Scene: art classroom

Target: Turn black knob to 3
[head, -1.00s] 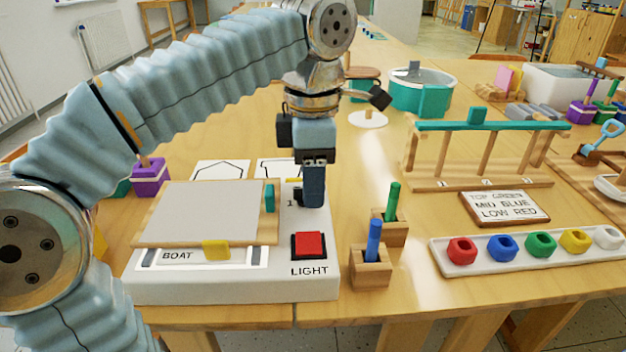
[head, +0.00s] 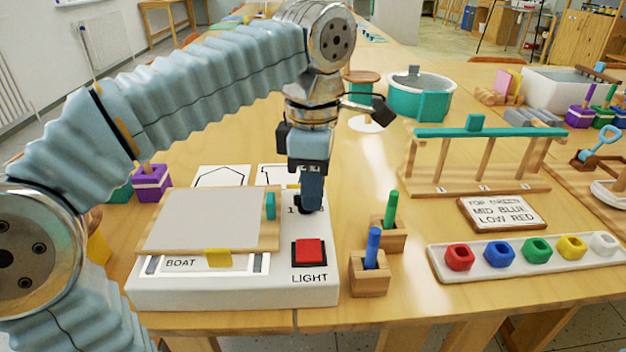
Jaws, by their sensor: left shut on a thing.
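The black knob (head: 303,204) sits on the top face of the white light box (head: 235,291), behind the red button (head: 308,252) labelled LIGHT. Only a small dark part of the knob shows below my gripper. My left gripper (head: 311,205) points straight down over it and is shut on it. The gripper hides most of the knob and most of the number marks, so I cannot read its setting; a "1" shows just left of it. My right gripper is not in view.
A hinged panel with a teal tab (head: 270,206) lies left of the knob. Wooden blocks holding a blue peg (head: 373,248) and a green peg (head: 391,207) stand right of the box. A teal-topped wooden rack (head: 490,132) and a tray of coloured pots (head: 437,262) are further right.

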